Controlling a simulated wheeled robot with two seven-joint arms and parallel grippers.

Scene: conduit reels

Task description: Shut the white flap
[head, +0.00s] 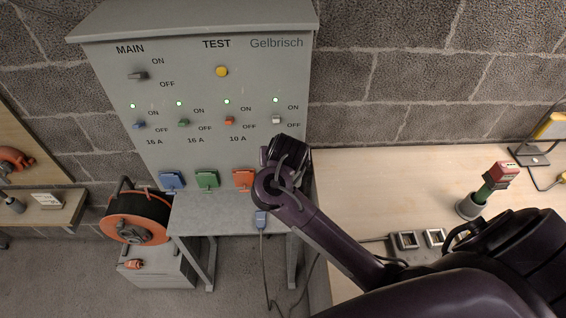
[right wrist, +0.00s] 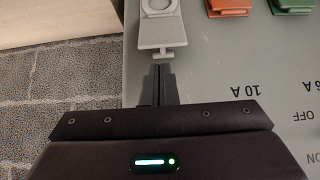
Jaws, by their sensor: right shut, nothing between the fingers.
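The white flap (right wrist: 162,36) shows at the top of the right wrist view, which sees the panel upside down. It is a pale plate with a small tab at its near end. A round grey socket face (right wrist: 158,5) shows beside it, uncovered, so the flap looks open. My right gripper (right wrist: 161,72) is shut and empty, its fingertips close to the tab; I cannot tell whether they touch. In the head view my right wrist and hand hide the white flap. My left gripper is not in view.
The grey panel (head: 190,105) carries blue (head: 171,180), green (head: 207,179) and orange (head: 243,179) flaps in a row. A blue plug (head: 261,218) sits at the ledge below, its cable hanging. An orange reel (head: 137,220) stands left; a wooden bench (head: 375,185) lies right.

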